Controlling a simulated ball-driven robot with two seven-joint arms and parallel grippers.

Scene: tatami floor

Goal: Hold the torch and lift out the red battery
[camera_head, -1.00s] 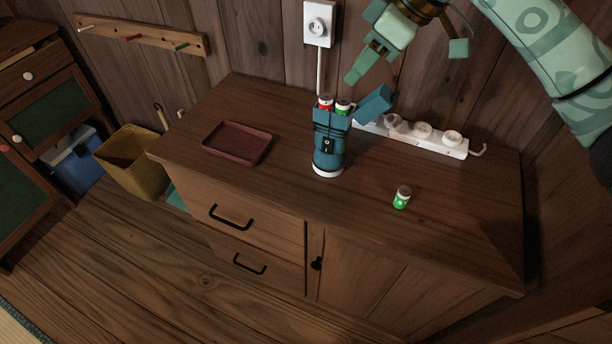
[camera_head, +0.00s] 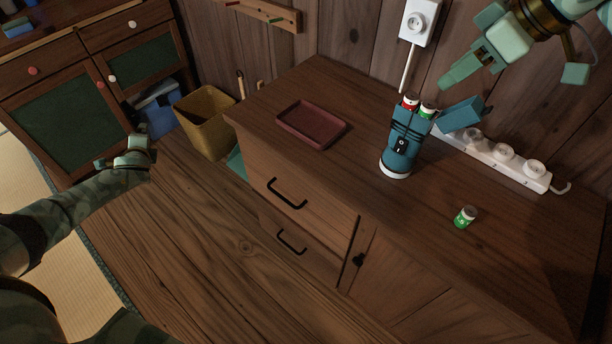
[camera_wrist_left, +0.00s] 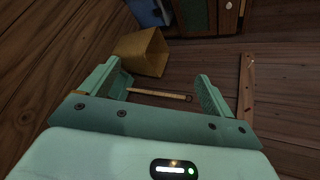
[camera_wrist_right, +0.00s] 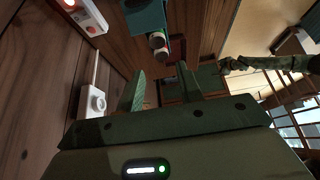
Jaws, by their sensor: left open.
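The teal torch (camera_head: 402,152) stands on the cabinet top with its lid (camera_head: 460,115) swung open to the right. The red battery (camera_head: 410,102) and a green battery (camera_head: 428,111) stick out of its top side by side. Another green battery (camera_head: 465,217) stands loose in front. My right gripper (camera_head: 470,45) is open and empty, above and behind the torch near the wall. The right wrist view shows the torch (camera_wrist_right: 147,15) and battery ends beyond the open fingers (camera_wrist_right: 162,82). My left gripper (camera_head: 130,155) is open and empty, far left of the torch, over the floor.
A dark red tray (camera_head: 312,125) lies left of the torch. A white power strip (camera_head: 500,160) lies behind it, below a wall outlet (camera_head: 416,22). A yellow bin (camera_head: 205,122) stands left of the cabinet. The cabinet top in front of the torch is mostly clear.

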